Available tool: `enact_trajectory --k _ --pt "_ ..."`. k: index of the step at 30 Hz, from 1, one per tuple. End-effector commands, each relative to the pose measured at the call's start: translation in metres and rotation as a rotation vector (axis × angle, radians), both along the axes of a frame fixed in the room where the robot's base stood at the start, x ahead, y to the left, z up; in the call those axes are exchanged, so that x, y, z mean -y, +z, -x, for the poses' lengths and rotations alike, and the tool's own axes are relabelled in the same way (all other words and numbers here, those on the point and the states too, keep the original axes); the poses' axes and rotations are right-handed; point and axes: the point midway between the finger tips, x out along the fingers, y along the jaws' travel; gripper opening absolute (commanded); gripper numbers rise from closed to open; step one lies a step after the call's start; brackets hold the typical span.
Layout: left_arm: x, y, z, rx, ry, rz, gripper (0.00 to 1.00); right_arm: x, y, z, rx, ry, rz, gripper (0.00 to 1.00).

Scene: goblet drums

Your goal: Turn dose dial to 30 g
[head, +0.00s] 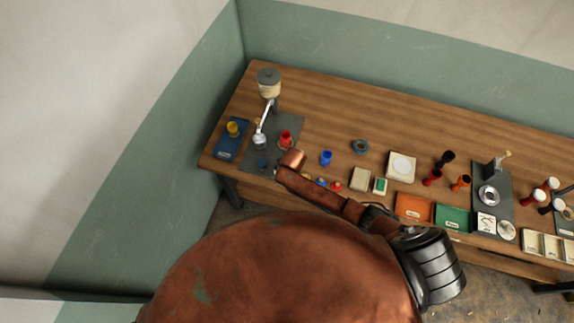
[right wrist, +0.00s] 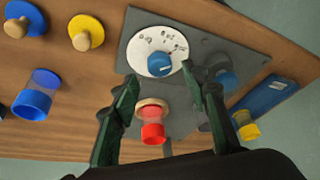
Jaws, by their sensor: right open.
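The dose dial is a white disc (right wrist: 140,47) with dark marks and a blue knob (right wrist: 160,63) in the right wrist view. The knob has a pale mark near its lower right; I cannot read the numbers. My right gripper (right wrist: 160,78) is open. Its green fingers spread either side of the space just below the knob, the right fingertip close to it. I cannot tell whether it touches. In the head view my copper wrist hides the dial, and the fingers do not show. My left gripper is not in view.
A red cup (right wrist: 152,130) with a wooden rim piece shows between the fingers. A second blue knob (right wrist: 225,78) is on the grey plate (right wrist: 245,58), beside the right finger. A blue tray (head: 229,146) holds a yellow cup (head: 233,129). A blue cup (head: 326,157) stands right.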

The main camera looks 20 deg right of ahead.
Motion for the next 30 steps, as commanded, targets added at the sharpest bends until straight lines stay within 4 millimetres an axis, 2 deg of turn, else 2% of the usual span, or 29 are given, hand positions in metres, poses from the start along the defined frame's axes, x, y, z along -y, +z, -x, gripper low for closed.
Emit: enact_trajectory --k 6,12,18,30 --pt "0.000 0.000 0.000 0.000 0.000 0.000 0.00 -0.001 0.041 0.017 0.002 0.002 -0.002 0.42" --pt "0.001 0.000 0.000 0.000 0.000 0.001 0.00 0.000 0.067 0.028 0.001 0.001 -0.001 0.42" --pt "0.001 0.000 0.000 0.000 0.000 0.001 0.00 0.000 0.075 0.032 0.000 0.001 0.000 0.42" --pt "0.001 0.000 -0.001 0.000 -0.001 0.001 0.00 0.000 0.075 0.032 0.000 0.001 0.000 0.42"
